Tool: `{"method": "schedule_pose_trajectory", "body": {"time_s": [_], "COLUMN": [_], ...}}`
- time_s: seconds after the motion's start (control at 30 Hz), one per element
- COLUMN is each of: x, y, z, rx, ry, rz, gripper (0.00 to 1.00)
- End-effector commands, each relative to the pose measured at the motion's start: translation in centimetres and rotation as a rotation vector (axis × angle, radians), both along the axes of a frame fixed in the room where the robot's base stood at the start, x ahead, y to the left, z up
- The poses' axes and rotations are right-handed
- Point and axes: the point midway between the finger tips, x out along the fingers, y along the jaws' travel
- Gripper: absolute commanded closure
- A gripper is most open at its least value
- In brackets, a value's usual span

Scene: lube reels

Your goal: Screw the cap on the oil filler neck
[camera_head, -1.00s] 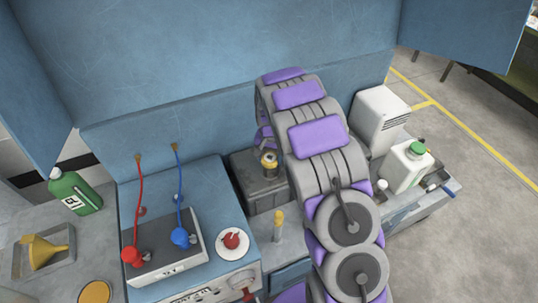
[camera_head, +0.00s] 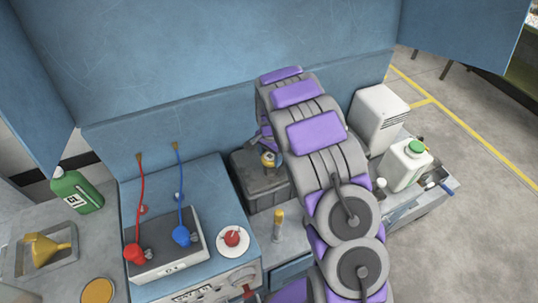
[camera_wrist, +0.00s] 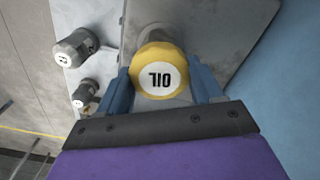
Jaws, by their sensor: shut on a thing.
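The yellow cap (camera_wrist: 159,71) with a white disc reading OIL sits between the two blue fingers of my gripper (camera_wrist: 163,86) in the wrist view. The fingers are shut on its sides. A grey metal neck (camera_wrist: 155,32) shows just behind the cap; the cap hides where they meet, so I cannot tell whether it is threaded on. In the head view the cap (camera_head: 268,158) shows small above a dark grey box (camera_head: 266,184), beside my arm. My arm hides much of the gripper there.
Two grey capped fittings (camera_wrist: 76,47) (camera_wrist: 86,93) stand left of the cap in the wrist view. A white jug (camera_head: 405,166) stands right of my arm. Red (camera_head: 133,253) and blue (camera_head: 181,236) hose ends, a green bottle (camera_head: 76,191) and a yellow funnel (camera_head: 47,250) are left.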

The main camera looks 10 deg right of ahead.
Motion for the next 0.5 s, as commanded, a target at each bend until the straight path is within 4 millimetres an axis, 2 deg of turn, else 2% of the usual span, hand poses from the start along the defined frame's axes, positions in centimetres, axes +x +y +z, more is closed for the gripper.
{"method": "schedule_pose_trajectory", "body": {"time_s": [0.17, 0.5], "x": [0.05, 0.00], "y": [-0.22, -0.27], "z": [0.09, 0.02], "rx": [-0.003, -0.002], "ry": [-0.002, -0.003], "rz": [-0.042, -0.416], "gripper": [0.64, 0.64]}}
